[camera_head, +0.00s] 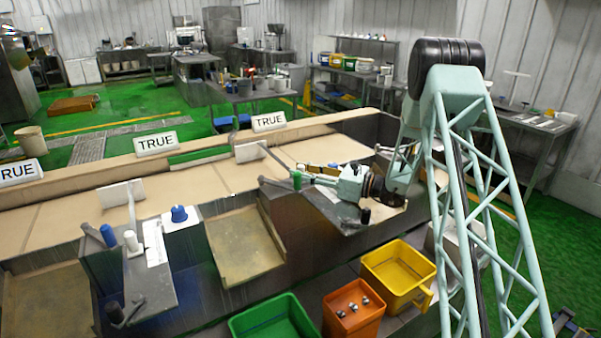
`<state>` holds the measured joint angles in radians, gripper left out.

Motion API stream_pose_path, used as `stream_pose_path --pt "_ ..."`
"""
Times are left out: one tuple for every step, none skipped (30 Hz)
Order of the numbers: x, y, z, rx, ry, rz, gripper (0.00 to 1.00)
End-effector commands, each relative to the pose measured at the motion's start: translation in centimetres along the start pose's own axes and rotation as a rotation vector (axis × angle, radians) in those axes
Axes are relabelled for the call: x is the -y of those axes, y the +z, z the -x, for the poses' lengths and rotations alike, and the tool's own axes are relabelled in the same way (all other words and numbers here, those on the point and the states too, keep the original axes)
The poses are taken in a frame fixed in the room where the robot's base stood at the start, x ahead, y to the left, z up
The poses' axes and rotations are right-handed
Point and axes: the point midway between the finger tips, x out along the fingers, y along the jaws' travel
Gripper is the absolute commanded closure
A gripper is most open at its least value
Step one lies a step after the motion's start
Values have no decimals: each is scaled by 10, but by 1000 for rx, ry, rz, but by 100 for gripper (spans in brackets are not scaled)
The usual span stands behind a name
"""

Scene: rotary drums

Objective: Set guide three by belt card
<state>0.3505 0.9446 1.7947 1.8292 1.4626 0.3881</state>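White signs reading TRUE stand on the belt's far rail: a middle one (156,143), a right one (269,121) and a left one (19,171) cut by the picture edge. One pale guide paddle (120,193) stands over the belt (180,185) at left, on a thin arm. Another paddle (250,152) stands further right, its thin arm reaching toward a green knob (296,179). My gripper (303,178) is low over the near edge, with its tip at or beside the green knob. Contact and finger opening are too small to tell. Which guide is three is not readable.
A tan chute (243,245) lies between stations. Green (273,320), orange (353,311) and yellow (398,275) bins stand in front. My arm crosses the right side.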

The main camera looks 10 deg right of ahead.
Motion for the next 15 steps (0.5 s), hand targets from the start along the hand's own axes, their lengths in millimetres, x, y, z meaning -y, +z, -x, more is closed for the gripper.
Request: stream_pose_path --pt "0 0 0 0 0 0 72" --pt "0 0 0 0 0 0 72" --pt "0 0 0 0 0 0 72" --pt "0 0 0 0 0 0 72" --pt "0 0 0 0 0 0 72" --pt "0 0 0 0 0 0 74" --pt "0 0 0 0 0 0 77" --pt "0 0 0 0 0 0 80" --pt "0 0 0 0 0 0 83" --pt "0 0 0 0 0 0 86" --pt "0 0 0 0 0 0 89" --pt "0 0 0 0 0 0 92" --pt "0 0 0 0 0 0 95" --pt "0 0 0 0 0 0 98" --pt "0 0 0 0 0 0 100"
